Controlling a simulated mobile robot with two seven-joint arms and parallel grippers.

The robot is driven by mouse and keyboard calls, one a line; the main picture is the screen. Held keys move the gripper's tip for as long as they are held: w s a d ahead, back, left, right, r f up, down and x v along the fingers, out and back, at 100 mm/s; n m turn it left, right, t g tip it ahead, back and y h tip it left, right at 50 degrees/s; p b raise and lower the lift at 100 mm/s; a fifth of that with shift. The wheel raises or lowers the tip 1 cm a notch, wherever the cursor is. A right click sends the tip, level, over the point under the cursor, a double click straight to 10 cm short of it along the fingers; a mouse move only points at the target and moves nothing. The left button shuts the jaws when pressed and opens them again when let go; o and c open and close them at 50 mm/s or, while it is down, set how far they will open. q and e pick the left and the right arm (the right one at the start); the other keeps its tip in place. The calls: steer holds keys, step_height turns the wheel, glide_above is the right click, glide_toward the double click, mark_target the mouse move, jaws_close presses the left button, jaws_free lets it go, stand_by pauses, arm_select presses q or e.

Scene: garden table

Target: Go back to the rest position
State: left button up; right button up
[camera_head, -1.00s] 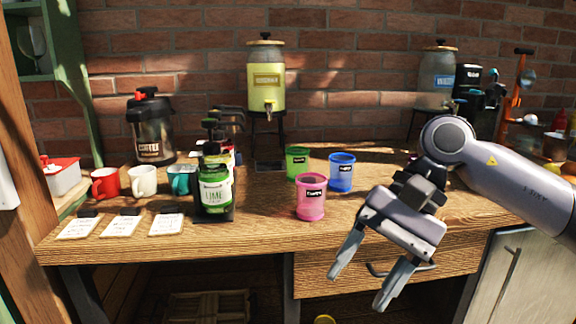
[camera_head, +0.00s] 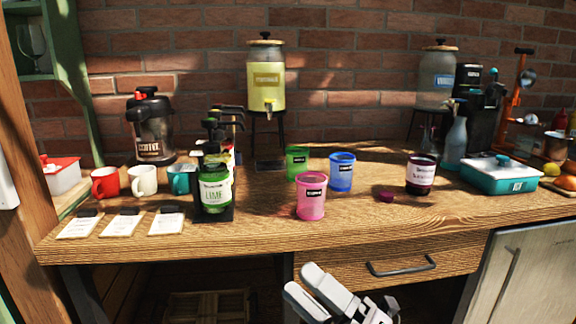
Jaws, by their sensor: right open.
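My right gripper (camera_head: 342,300) is low at the bottom edge of the head view, in front of the drawer and below the tabletop. It is open and holds nothing that I can see; its lower part is cut off by the frame. My left gripper is not in view. The wooden table (camera_head: 330,238) stretches across the view, with a pink cup (camera_head: 311,202), a blue cup (camera_head: 341,178) and a green cup (camera_head: 297,157) standing near its middle.
A dark jar (camera_head: 420,180), a small dark red lid (camera_head: 386,196) and a teal box (camera_head: 500,177) stand to the right. Bottles, including a lime one (camera_head: 215,190), and several mugs stand left. The drawer handle (camera_head: 402,266) juts out near my right gripper.

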steer(key=d+f+m+t+h, duration=0.2)
steer(key=d+f+m+h, duration=0.2)
steer(key=f+m+h, duration=0.4)
steer(key=d+f+m+t+h, duration=0.3)
steer(key=d+f+m+h, duration=0.15)
steer(key=f+m, duration=0.4)
steer(key=s+d+f+m+g+h, duration=0.3)
steer(key=s+d+f+m, duration=0.1)
steer(key=s+f+m, duration=0.25)
steer(key=s+d+f+m+g+h, duration=0.3)
steer(key=s+f+m+g, duration=0.1)
steer(key=s+f+m, duration=0.3)
step_height(320, 180, up, 8)
steer(key=s+d+p, duration=0.1)
steer(key=p, duration=1.1)
steer(key=shift+d+f+n, duration=0.25)
steer(key=shift+d+n, duration=0.15)
